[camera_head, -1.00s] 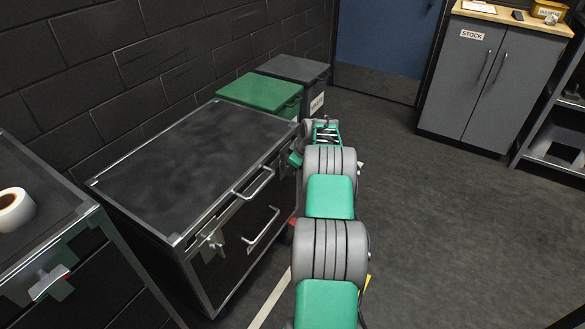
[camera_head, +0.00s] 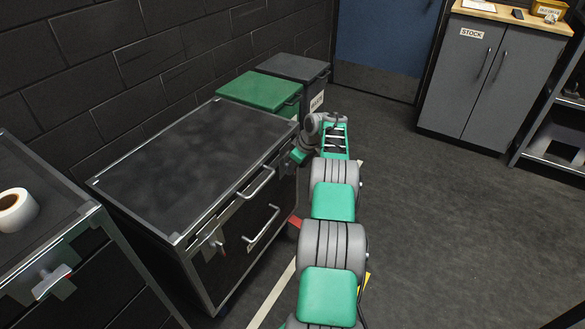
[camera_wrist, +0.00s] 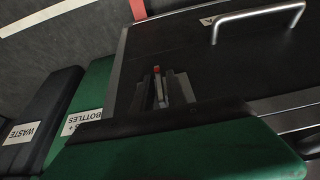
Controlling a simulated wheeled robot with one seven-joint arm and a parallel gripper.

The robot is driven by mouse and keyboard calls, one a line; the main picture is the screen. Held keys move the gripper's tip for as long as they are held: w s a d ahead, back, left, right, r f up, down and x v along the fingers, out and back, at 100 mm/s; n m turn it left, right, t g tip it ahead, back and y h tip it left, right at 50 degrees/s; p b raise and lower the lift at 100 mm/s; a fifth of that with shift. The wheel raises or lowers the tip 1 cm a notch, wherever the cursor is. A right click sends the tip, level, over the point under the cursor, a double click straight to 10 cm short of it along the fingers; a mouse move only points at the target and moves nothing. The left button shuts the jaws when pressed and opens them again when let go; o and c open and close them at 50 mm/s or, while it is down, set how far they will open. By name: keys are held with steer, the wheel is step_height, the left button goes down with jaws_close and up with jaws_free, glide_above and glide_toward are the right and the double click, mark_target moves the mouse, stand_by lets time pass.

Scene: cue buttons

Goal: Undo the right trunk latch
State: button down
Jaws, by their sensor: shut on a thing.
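The trunk is a black chest (camera_head: 180,160) with metal edges, and its lid is down. Its front face also fills the right of the wrist view (camera_wrist: 215,75). The left trunk latch (camera_head: 212,243) is on the near part of the front. My gripper (camera_head: 298,156) is at the far part of the front, covering the right latch in the head view. In the wrist view my gripper (camera_wrist: 163,92) is shut on the right trunk latch (camera_wrist: 156,70), a slim upright piece with a red tip between the fingers. Its lower part is hidden by the fingers.
A green bottles bin (camera_head: 262,94) and a dark waste bin (camera_head: 293,70) stand beyond the trunk. Bar handles (camera_head: 262,228) stick out from the trunk front. A second chest with a tape roll (camera_head: 14,211) is at left. The floor (camera_head: 440,240) at right is clear.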

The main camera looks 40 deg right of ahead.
steer(key=c, duration=1.6)
jaws_free()
steer(key=shift+f, duration=0.15)
steer(key=shift+o, duration=0.2)
steer(key=p+v, duration=0.1)
steer(key=v, duration=0.7)
steer(key=shift+a+f, duration=0.1)
